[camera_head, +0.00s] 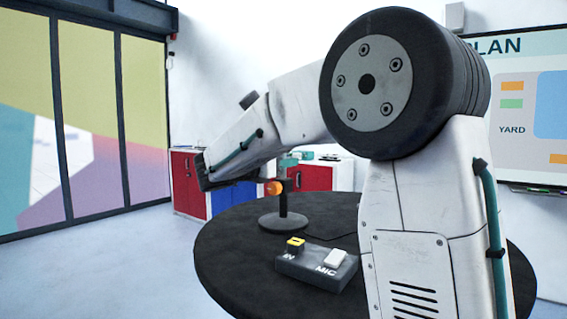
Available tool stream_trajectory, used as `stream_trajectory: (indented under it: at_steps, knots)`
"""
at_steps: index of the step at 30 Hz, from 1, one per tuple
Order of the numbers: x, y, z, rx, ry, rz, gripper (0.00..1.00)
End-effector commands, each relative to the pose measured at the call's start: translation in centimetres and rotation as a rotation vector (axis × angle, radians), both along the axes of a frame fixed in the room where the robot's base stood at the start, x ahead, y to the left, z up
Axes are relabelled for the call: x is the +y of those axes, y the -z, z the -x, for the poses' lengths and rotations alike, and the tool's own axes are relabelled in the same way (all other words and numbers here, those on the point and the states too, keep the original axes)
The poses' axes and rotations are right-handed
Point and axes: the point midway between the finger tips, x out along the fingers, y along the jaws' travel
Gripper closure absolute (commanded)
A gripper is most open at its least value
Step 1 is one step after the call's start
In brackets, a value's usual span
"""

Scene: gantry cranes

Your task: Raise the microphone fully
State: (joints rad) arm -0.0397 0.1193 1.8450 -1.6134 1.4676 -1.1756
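The microphone stands on the round black table (225,262), with a dark round base (283,222) and a short upright stem. An orange part (273,188) shows near the top of the stem, just below my forearm. My arm covers part of the area above it, so I cannot tell how far the microphone is raised. My white arm reaches left over the table. Its dark end (205,172) is left of and a little above the stem; no fingers can be made out, nor any contact.
Red and blue cabinets (187,185) stand behind. The table's left side is clear.

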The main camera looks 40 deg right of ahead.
Motion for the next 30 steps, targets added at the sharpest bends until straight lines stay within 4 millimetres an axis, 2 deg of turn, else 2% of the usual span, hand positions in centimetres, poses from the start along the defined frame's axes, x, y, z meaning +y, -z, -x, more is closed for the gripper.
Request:
stream_trajectory:
  at_steps: [5,9,14,16,19,27,30]
  knots:
    - [0.1,0.0,0.0,0.000,-0.001,0.000,0.68]
    - [0.1,0.0,0.0,0.000,-0.001,0.000,1.00]
    - [0.1,-0.1,0.0,-0.001,-0.001,0.000,1.00]
    - [0.1,-0.8,0.0,-0.004,-0.001,0.000,1.00]
    - [0.1,-2.9,0.0,-0.007,-0.002,0.001,1.00]
    - [0.1,-9.8,0.0,-0.006,-0.002,0.000,1.00]
    - [0.1,-11.3,0.0,-0.004,-0.001,0.000,1.00]
